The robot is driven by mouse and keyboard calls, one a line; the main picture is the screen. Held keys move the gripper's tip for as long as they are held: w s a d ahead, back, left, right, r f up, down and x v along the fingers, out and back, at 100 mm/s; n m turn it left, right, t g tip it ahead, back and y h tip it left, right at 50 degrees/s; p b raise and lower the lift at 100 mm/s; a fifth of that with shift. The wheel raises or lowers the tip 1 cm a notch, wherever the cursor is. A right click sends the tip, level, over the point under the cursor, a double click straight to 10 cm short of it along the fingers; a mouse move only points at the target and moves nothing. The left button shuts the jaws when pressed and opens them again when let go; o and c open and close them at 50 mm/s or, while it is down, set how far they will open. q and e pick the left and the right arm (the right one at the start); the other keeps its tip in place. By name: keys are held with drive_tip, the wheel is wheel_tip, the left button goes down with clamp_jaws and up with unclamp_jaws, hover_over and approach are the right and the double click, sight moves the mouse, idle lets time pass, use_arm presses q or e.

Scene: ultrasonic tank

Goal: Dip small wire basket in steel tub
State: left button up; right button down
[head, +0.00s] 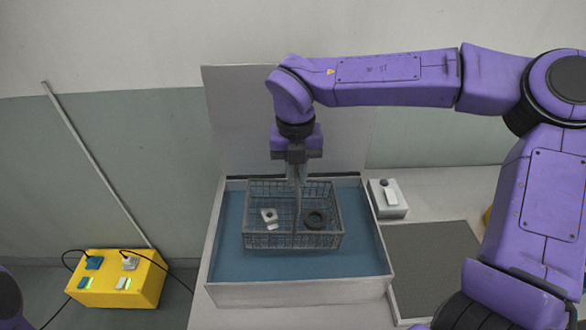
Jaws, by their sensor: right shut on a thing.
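The small wire basket (263,240) is a grey mesh box in the steel tub (300,293), within its walls and over the blue liquid (363,245). It looks level and at least partly in the liquid; how deep its bottom sits I cannot tell. A pale metal part (268,215) and a dark ring (315,219) lie inside the basket. My right gripper (297,185) points straight down over the basket's middle and is shut on the basket's upright handle. My left gripper is out of view.
A raised lid panel (235,120) stands behind the tub. A small box with a switch (389,198) and a dark mat (430,260) lie to the right. A yellow box with cables (120,280) is at the lower left.

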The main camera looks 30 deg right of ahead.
drive_tip(key=shift+f, duration=0.6)
drive_tip(key=shift+w+d+f+b, duration=0.1)
drive_tip(key=shift+f+b, duration=0.45)
drive_tip(key=shift+f, duration=0.1)
drive_tip(key=shift+w+d+f+b, duration=0.1)
drive_tip(key=shift+f+b, duration=0.45)
drive_tip(key=shift+f, duration=0.05)
drive_tip(key=shift+s+a+f+b, duration=0.1)
drive_tip(key=shift+f+b, duration=3.65)
drive_tip(key=shift+f, duration=1.35)
drive_tip(key=shift+r+p, duration=7.1)
drive_tip(key=shift+r, duration=1.25)
drive_tip(key=shift+f, duration=0.1)
